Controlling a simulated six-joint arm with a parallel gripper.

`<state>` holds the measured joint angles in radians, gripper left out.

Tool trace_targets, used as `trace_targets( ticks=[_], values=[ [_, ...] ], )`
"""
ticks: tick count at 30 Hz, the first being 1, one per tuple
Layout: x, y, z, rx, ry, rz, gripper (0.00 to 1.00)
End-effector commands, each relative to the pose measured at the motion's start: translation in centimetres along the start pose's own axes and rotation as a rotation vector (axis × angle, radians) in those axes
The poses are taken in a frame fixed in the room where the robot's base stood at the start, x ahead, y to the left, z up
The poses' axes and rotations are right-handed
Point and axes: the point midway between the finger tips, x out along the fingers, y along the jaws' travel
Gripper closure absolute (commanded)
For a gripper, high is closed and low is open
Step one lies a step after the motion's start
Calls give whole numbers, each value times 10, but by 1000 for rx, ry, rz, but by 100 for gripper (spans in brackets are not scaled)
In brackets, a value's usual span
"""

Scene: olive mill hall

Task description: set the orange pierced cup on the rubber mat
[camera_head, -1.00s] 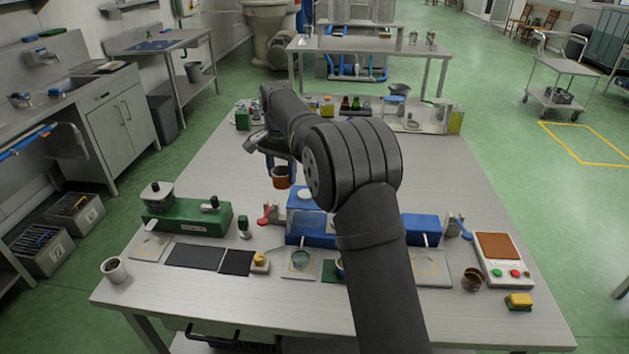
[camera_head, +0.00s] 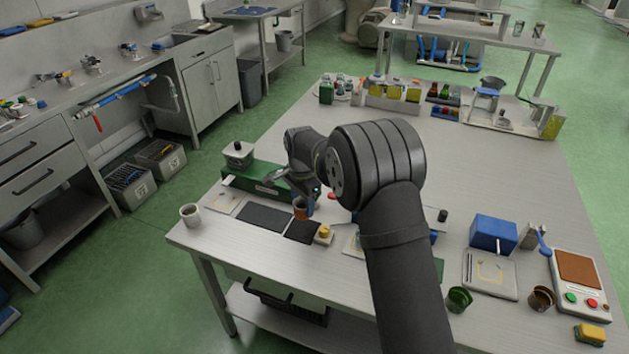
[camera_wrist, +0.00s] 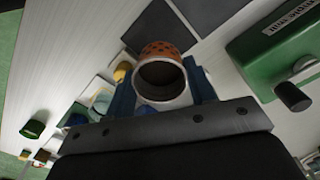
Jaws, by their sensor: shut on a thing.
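My gripper (camera_head: 306,203) is shut on the orange pierced cup (camera_head: 300,210), with its blue fingers on either side of the cup. In the wrist view the cup (camera_wrist: 160,50) shows its row of dark holes and its open mouth facing the camera. In the head view the cup appears at the back edge of a smaller dark mat (camera_head: 302,232). A larger dark mat (camera_head: 262,217) lies just left of it. Both flat mats also show beyond the cup in the wrist view. I cannot tell which is the rubber mat, or the cup's exact height.
A green mill (camera_head: 262,179) stands behind the mats. A yellow-topped block (camera_head: 324,234) sits close to the smaller mat's right edge. A white cup (camera_head: 190,215) stands at the table's left corner. My arm hides part of the table's middle.

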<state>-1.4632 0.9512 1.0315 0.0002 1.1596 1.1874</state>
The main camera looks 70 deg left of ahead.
Motion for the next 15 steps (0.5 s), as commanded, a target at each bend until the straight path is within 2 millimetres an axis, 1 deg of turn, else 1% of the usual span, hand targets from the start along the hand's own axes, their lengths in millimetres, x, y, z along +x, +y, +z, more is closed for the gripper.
trace_targets(
  ticks=[3, 8, 15],
  values=[
    [8, 0, 4, 13, 0, -1, 65],
    [17, 0, 4, 14, 0, 0, 65],
    [42, 0, 4, 13, -1, 1, 65]
  ],
)
